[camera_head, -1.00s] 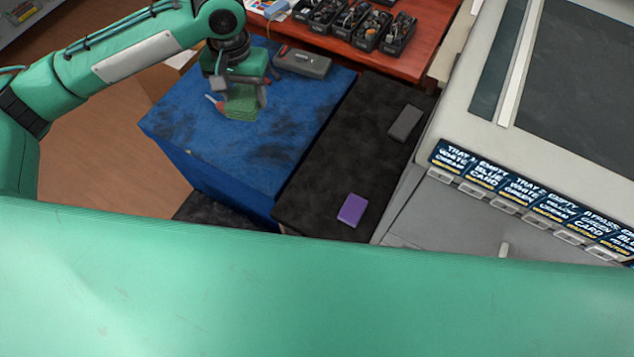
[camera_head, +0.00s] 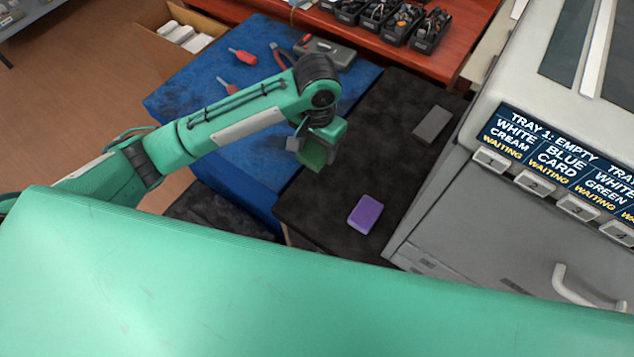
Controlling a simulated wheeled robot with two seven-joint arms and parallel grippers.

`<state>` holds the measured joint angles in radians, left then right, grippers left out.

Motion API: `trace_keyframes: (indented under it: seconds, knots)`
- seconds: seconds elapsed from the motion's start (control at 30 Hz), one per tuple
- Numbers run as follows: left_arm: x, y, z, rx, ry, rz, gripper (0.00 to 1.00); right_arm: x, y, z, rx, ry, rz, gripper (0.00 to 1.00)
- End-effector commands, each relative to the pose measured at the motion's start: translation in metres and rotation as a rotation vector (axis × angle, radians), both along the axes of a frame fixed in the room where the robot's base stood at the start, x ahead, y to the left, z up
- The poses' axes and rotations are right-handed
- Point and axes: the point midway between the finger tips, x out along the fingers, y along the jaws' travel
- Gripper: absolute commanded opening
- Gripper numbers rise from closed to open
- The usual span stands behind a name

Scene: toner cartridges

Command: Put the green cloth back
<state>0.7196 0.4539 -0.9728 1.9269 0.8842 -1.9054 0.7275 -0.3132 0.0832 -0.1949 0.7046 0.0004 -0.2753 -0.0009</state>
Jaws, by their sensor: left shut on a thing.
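The green cloth (camera_head: 312,155) shows as a small green patch between the fingers of my left gripper (camera_head: 311,150). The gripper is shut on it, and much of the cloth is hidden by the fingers. The gripper is above the left part of the dark mat (camera_head: 390,120), near its border with the blue cloth-covered surface (camera_head: 200,70). I cannot tell how high it is. My right gripper is not in view.
A purple block (camera_head: 365,214) and a grey block (camera_head: 432,125) lie on the dark mat. Red-handled tools (camera_head: 243,57) and a grey case (camera_head: 330,50) lie on the blue surface. The printer (camera_head: 510,215) stands at the right. Black bins (camera_head: 430,30) sit on the red table behind.

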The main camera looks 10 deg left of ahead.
Motion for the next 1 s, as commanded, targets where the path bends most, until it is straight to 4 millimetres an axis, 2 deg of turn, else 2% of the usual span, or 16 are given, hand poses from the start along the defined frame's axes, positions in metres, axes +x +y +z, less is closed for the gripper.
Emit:
trace_keyframes:
  seconds: [0.03,0.2,0.4,0.67,0.9,1.0]
  knots:
    - [-0.001,0.001,-0.015,0.003,0.005,0.001,0.29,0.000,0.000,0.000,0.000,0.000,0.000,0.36]
    - [-0.001,0.001,-0.061,0.004,0.004,0.002,0.29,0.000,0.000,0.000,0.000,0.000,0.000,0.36]
    - [-0.001,0.001,-0.103,0.002,0.001,0.001,0.29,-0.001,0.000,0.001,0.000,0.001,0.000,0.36]
    - [0.000,0.001,-0.123,0.001,0.001,0.000,0.29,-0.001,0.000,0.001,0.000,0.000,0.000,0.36]
    - [0.000,0.000,-0.157,0.000,0.001,0.001,0.29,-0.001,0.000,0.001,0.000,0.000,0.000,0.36]
    - [0.000,0.000,-0.159,0.001,-0.001,0.000,0.29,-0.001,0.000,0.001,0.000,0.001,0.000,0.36]
